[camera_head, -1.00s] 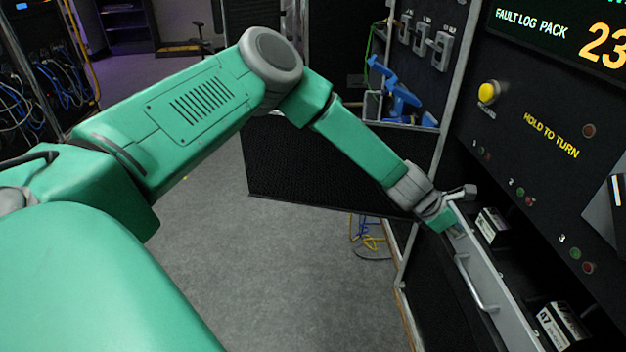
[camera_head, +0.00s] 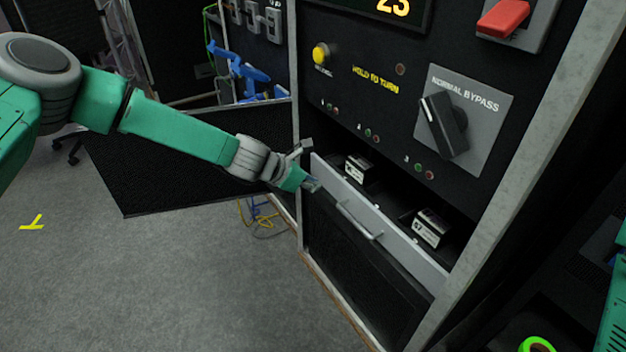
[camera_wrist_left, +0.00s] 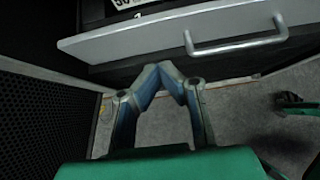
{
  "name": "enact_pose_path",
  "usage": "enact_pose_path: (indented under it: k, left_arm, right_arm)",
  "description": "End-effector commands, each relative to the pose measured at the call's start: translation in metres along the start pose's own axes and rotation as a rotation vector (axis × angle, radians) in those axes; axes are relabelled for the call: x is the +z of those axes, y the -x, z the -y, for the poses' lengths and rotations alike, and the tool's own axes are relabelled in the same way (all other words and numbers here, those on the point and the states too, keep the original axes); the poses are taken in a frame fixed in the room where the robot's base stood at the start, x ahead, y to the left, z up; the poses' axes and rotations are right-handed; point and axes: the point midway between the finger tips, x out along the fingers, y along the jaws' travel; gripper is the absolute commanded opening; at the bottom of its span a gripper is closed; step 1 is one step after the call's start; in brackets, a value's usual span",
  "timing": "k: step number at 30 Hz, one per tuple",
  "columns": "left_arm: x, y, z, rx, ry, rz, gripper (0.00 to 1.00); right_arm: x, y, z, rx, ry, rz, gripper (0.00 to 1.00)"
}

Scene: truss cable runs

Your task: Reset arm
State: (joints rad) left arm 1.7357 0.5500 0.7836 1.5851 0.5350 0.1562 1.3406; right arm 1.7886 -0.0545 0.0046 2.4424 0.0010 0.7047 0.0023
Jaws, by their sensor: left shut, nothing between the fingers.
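My left gripper (camera_head: 312,185) is at the left end of the open drawer's grey front (camera_head: 397,239) in the head view. In the left wrist view its two fingers (camera_wrist_left: 168,72) meet at their tips, shut and empty, with bare floor and the cabinet base beyond them. The drawer front (camera_wrist_left: 160,36) with its bar handle (camera_wrist_left: 240,46) runs across the top of that view, and the fingers look clear of the handle. The handle (camera_head: 360,220) also shows in the head view. My right gripper is not seen; only a green piece of my right arm shows at the right edge.
Two labelled modules (camera_head: 357,167) (camera_head: 431,228) sit in the drawer. Above are a yellow button (camera_head: 321,54), a NORMAL/BYPASS knob (camera_head: 443,122) and a red switch (camera_head: 503,17). A black mesh panel (camera_head: 190,160) stands behind my left arm. Cables (camera_head: 258,215) lie by the cabinet.

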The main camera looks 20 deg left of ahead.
Motion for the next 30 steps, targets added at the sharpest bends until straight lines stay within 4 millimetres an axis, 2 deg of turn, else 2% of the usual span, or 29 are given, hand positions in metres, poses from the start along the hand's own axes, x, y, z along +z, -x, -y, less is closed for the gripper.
enact_pose_path:
  k: [1, 3, 9, 17, 20, 23, 25, 28, 30]
  left_arm:
    - [0.002, 0.014, -0.001, 0.001, 0.003, -0.002, 0.00]
    - [0.002, 0.028, -0.001, 0.002, 0.003, -0.004, 0.00]
    - [0.002, 0.060, 0.002, 0.004, 0.000, -0.007, 0.00]
    - [-0.002, 0.072, 0.001, 0.001, 0.000, -0.007, 0.00]
    - [-0.008, 0.070, 0.009, -0.008, -0.037, -0.024, 0.00]
    - [-0.031, 0.065, 0.037, -0.040, -0.179, -0.087, 0.00]
    - [-0.059, 0.063, 0.068, -0.083, -0.358, -0.155, 0.00]
    - [-0.115, 0.071, 0.118, -0.181, -0.703, -0.267, 0.00]
    - [-0.157, 0.088, 0.148, -0.273, -0.977, -0.336, 0.00]
  right_arm:
    - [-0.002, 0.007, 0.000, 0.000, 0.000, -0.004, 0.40]
    - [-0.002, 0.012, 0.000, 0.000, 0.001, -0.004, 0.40]
    - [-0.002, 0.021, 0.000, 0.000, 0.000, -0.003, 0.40]
    - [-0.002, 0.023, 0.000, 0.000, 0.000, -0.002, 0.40]
    - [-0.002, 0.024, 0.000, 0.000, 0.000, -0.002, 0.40]
    - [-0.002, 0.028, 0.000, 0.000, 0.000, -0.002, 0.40]
    - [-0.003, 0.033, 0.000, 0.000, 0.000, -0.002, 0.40]
    - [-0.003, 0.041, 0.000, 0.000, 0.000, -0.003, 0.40]
    - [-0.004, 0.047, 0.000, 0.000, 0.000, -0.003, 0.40]
